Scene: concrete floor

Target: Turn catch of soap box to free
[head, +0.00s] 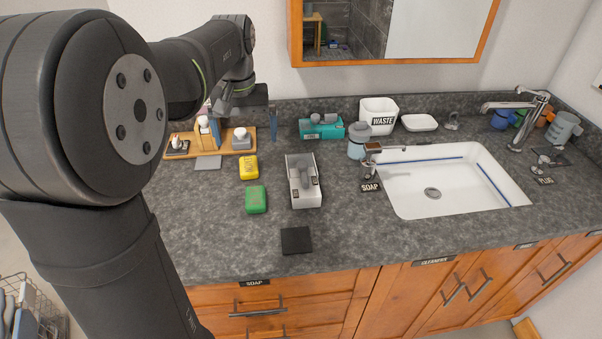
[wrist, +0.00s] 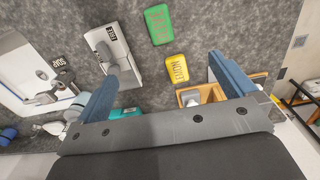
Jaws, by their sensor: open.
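The soap box (head: 303,196) is a pale grey box on the counter, left of the sink. Its catch (head: 304,178) is a grey lever on top, and small dark labels sit near it. In the wrist view the box (wrist: 126,66) shows a label reading FREE (wrist: 111,32) at one end; the catch (wrist: 106,56) lies across the top. I cannot tell exactly which mark the catch points to. My gripper (head: 245,128) is open and empty, behind and left of the box. In the wrist view its fingers (wrist: 163,66) are wide apart, touching nothing.
Yellow (head: 249,167) and green (head: 256,199) soap bars lie left of the box. A wooden tray (head: 227,150) with bottles and a teal box (head: 321,129) stand behind. A soap dispenser (head: 358,140) and sink (head: 440,205) are right. A black pad (head: 296,240) lies in front.

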